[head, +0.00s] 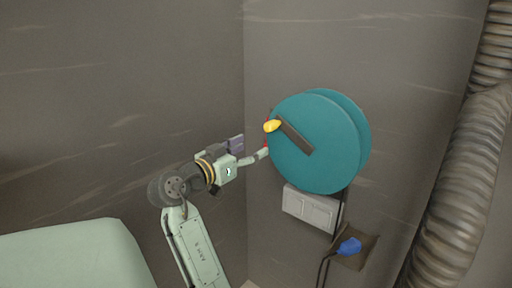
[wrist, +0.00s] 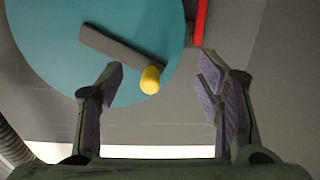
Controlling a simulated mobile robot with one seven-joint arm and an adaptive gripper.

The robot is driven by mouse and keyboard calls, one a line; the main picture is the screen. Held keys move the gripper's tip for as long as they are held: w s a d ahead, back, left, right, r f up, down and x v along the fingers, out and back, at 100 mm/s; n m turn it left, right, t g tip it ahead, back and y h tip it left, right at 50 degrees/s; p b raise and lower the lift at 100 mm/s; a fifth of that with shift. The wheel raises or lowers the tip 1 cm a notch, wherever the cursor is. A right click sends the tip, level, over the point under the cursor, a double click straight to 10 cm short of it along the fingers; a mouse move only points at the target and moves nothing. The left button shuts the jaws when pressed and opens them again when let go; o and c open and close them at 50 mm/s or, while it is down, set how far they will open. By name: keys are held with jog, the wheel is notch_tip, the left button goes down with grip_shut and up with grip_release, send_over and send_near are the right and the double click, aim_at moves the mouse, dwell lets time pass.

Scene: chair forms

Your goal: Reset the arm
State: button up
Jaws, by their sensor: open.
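My arm reaches up from the bottom of the head view, with my gripper (head: 266,150) near the left edge of a teal reel (head: 322,135). In the wrist view my gripper (wrist: 160,85) is open, its two fingers spread apart with nothing between the pads. The reel (wrist: 60,50) lies ahead, with a grey crank bar (wrist: 115,46) on its face. A yellow knob (wrist: 150,80) at the bar's end shows between the fingertips in the picture. The knob also shows in the head view (head: 271,126), just above my fingers. I cannot tell whether a finger touches it.
A grey wall box (head: 310,208) sits under the reel, with a blue plug (head: 349,246) and dark cables below. A ribbed duct (head: 455,190) runs down the right side. A red strip (wrist: 200,22) is near the reel. A pale green surface (head: 75,255) is at lower left.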

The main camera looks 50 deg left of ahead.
jog(key=shift+v, duration=1.1)
